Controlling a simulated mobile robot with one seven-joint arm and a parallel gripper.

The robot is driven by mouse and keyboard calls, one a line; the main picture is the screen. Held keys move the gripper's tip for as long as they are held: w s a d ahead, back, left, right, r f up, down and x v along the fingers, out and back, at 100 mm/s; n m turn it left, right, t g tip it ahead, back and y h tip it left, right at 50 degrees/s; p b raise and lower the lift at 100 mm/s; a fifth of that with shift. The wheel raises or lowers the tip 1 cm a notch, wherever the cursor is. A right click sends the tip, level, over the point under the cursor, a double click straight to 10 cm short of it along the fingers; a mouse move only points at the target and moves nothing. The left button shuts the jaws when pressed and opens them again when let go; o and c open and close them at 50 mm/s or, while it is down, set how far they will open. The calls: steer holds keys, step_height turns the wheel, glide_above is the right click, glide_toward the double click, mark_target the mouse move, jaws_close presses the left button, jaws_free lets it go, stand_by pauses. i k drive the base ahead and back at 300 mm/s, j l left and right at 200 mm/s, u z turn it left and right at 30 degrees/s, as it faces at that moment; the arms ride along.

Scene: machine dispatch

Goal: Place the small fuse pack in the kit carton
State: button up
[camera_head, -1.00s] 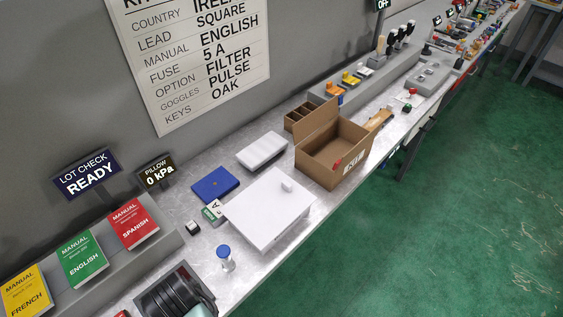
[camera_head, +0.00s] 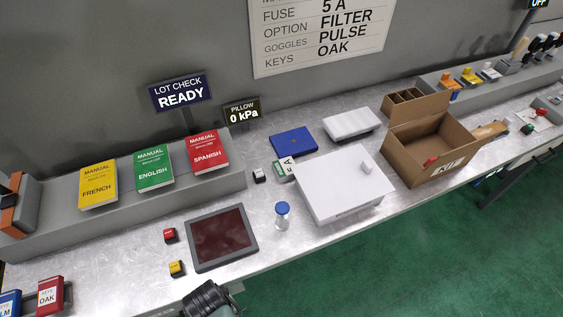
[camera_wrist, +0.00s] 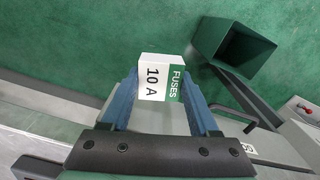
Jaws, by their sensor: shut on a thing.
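In the wrist view my gripper (camera_wrist: 160,92) has its blue fingers shut on a small white and green fuse pack (camera_wrist: 160,80), labelled "FUSES 10 A". Green floor shows beyond it. In the head view a dark part of my arm shows at the bottom edge; the fuse pack and fingertips are not visible there. The kit carton (camera_head: 408,166) is an open brown cardboard box with raised flaps, at the right on the bench, well apart from my arm. A small red thing (camera_head: 431,161) shows inside it.
Manuals (camera_head: 154,168) line a grey rack at left. A dark green open bin (camera_wrist: 232,52) stands over the floor in the wrist view.

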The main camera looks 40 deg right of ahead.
mark_target(424, 157)
steer(key=k+l, duration=0.1)
steer(key=l, duration=0.3)
steer(key=k+l, duration=0.1)
steer(key=l, duration=0.3)
steer(key=k+l, duration=0.1)
steer(key=l, duration=0.3)
steer(key=k+l, duration=0.15)
steer(key=l, duration=0.2)
